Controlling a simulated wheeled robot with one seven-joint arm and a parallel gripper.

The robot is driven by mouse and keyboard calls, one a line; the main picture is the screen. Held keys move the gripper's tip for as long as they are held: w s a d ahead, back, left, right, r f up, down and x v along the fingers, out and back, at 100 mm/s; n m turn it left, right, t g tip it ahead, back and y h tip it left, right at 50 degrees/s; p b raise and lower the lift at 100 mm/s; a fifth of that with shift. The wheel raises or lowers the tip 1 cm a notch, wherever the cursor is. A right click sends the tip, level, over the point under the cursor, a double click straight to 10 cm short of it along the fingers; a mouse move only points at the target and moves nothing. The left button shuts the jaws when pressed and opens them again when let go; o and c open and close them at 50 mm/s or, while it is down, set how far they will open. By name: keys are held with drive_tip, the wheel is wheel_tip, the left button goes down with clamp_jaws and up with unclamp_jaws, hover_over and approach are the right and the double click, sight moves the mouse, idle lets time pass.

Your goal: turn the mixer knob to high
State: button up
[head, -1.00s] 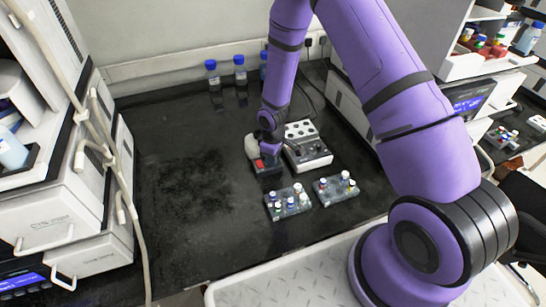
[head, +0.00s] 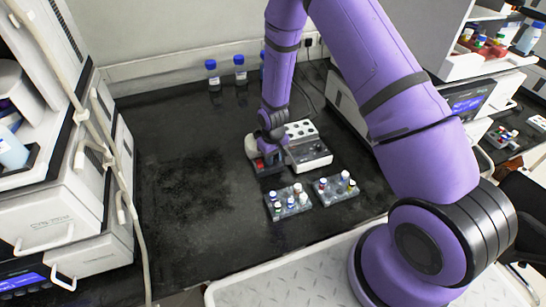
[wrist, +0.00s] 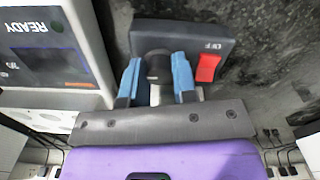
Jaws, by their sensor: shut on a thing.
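The mixer (head: 259,167) is a small dark unit with a pale top part and a red switch, standing on the black bench. In the wrist view the mixer's dark front panel (wrist: 205,37) shows a red switch (wrist: 208,68) beside the upside-down word OFF. The round black knob (wrist: 158,66) sits between the two blue fingertips of my gripper (wrist: 156,78). My gripper is shut on the knob. In the head view my gripper (head: 275,152) is down at the mixer and hides the knob. The knob's pointer and setting marks cannot be made out.
A white block unit (head: 311,155) stands close on the mixer's right; its READY display shows in the wrist view (wrist: 42,27). Two vial racks (head: 290,203) (head: 337,188) stand in front. Blue-capped bottles (head: 240,72) stand at the back. The bench on the left is clear.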

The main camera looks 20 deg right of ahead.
idle(0.3)
drive_tip(key=o, duration=0.7)
drive_tip(key=shift+c, duration=0.2)
drive_tip(key=shift+r, duration=0.15)
wheel_tip(320, 180, up, 11)
drive_tip(key=shift+f, duration=0.2)
